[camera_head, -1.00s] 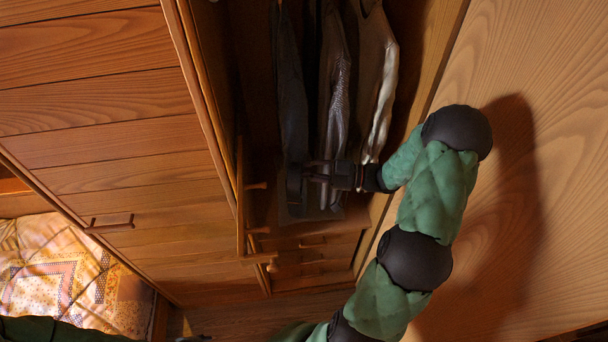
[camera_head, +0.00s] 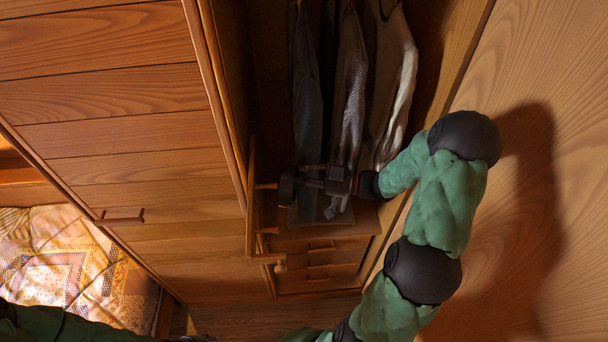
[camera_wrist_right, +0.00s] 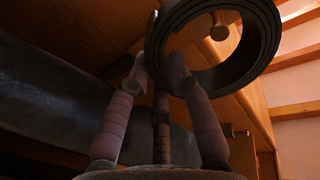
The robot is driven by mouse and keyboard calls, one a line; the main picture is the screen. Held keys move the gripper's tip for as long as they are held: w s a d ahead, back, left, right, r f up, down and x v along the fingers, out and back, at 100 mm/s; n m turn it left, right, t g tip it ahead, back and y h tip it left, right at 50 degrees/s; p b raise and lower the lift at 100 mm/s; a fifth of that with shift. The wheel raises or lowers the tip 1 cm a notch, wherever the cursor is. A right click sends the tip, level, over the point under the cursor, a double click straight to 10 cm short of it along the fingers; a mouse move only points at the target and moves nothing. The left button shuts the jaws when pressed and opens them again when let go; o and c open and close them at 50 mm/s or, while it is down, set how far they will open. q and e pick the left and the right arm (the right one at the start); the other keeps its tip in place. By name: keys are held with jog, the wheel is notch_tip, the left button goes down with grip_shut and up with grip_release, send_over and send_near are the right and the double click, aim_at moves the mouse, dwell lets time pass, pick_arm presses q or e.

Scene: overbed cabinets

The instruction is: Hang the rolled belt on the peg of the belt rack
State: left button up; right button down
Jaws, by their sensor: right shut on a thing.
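The rolled belt (camera_wrist_right: 264,42) is a dark coil with an open middle. In the head view the belt (camera_head: 287,187) shows edge-on beside the rack. My right gripper (camera_head: 302,183) is shut on its near side; both fingers (camera_wrist_right: 158,70) reach the coil's edge in the wrist view. The belt rack (camera_head: 251,200) is an upright wooden strip with several pegs. One peg (camera_head: 267,186) points toward the belt, close to it. In the wrist view a round peg end (camera_wrist_right: 219,31) shows through the coil's opening; I cannot tell whether it is inside. My left arm shows along the bottom left edge, its gripper barely visible.
Grey clothes (camera_head: 350,100) hang in the open wardrobe right behind and beside my right gripper. Small drawers (camera_head: 320,271) are below. A wide wooden door panel (camera_head: 540,200) stands at right. A bed with a patterned cover (camera_head: 70,270) is at lower left.

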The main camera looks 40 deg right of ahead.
jog(key=shift+w+a+f+b, duration=0.15)
jog(key=shift+w+a, duration=0.35)
jog(key=shift+a, duration=0.3)
jog(key=shift+w+a+f+b, duration=0.2)
jog(key=shift+w+a, duration=0.3)
jog(key=shift+a, duration=0.3)
jog(key=shift+w+a+f+b, duration=0.15)
jog(key=shift+w+a, duration=0.35)
jog(key=shift+a, duration=0.3)
jog(key=shift+f, duration=0.1)
jog(key=c, duration=1)
grip_release()
jog(key=shift+a, duration=0.1)
jog(key=shift+c, duration=0.2)
jog(key=v, duration=1.2)
